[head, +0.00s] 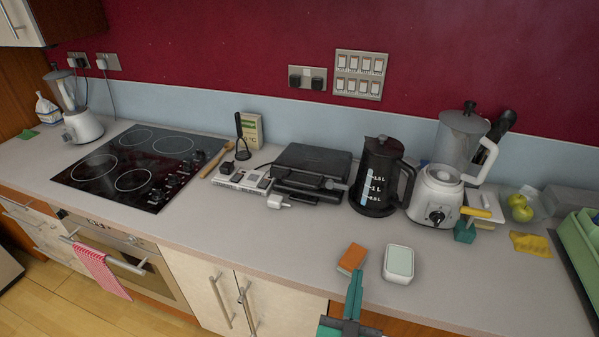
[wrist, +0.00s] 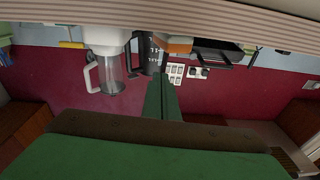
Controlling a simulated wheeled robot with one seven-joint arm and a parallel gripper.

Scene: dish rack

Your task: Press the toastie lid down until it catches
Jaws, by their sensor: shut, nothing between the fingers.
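The black toastie maker (head: 318,160) stands on the counter against the back wall, left of the kettle. Its lid lies about flat, with handle parts at the front; I cannot tell whether the lid is caught. It also shows as a dark shape in the upside-down wrist view (wrist: 215,52), partly cut off by the counter edge. My green gripper (head: 355,278) is shut and empty at the counter's front edge, well in front of the toastie maker and to its right. Its fingers also show in the wrist view (wrist: 163,85).
An orange sponge (head: 351,259) and a white-topped box (head: 398,263) lie close by my gripper. A black kettle (head: 377,180) and a white blender (head: 437,193) stand right of the toastie maker. A power strip (head: 240,179) lies to its left.

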